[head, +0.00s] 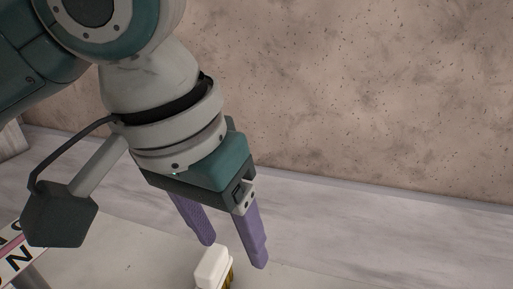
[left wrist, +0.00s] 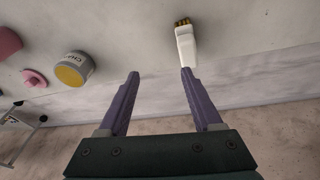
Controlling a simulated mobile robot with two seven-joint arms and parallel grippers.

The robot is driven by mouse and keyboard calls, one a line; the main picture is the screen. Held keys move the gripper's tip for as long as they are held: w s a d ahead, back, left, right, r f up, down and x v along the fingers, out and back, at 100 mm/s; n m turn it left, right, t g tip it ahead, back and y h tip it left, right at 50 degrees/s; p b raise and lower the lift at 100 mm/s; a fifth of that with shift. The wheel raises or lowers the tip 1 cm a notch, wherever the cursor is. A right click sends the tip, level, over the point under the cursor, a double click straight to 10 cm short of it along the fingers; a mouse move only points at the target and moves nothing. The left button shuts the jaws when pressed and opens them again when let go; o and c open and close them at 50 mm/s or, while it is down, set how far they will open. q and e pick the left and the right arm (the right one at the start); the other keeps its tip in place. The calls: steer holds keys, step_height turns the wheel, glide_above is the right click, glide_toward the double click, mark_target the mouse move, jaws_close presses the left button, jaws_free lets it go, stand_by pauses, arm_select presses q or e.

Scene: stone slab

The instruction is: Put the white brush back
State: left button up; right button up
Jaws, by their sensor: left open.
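The white brush (head: 212,267) shows at the bottom edge of the head view, partly cut off, with yellowish-brown bristles. It shows more fully in the left wrist view (left wrist: 186,45), bristles pointing away from my gripper. My left gripper (head: 235,255) has two purple fingers, spread apart with nothing between them. In the left wrist view (left wrist: 160,73), the brush's near end overlaps the tip of the right-hand finger; I cannot tell whether they touch. In the head view the brush is just below the fingertips. My right gripper is not in view.
In the left wrist view, a jar with a yellow face (left wrist: 73,70), a pink knobbed piece (left wrist: 34,78) and another pink object (left wrist: 8,42) are at left. A lettered sign (head: 20,250) is at the head view's lower left. A mottled wall (head: 370,90) stands behind the pale slab.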

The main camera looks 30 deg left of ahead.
arm_select(q)
steer(key=s+d+f+m+t+h, duration=0.1)
steer(key=s+d+f+m+h, duration=0.15)
steer(key=d, duration=0.25)
steer(key=s+a+f+y, duration=0.1)
steer(key=s+a, duration=0.1)
steer(key=s, duration=0.1)
steer(key=s+a+f+y, duration=0.1)
steer(key=s+a+f, duration=0.1)
steer(key=s+a, duration=0.1)
steer(key=s+a+f+y, duration=0.1)
steer(key=s+a, duration=0.2)
steer(key=shift+f, duration=0.15)
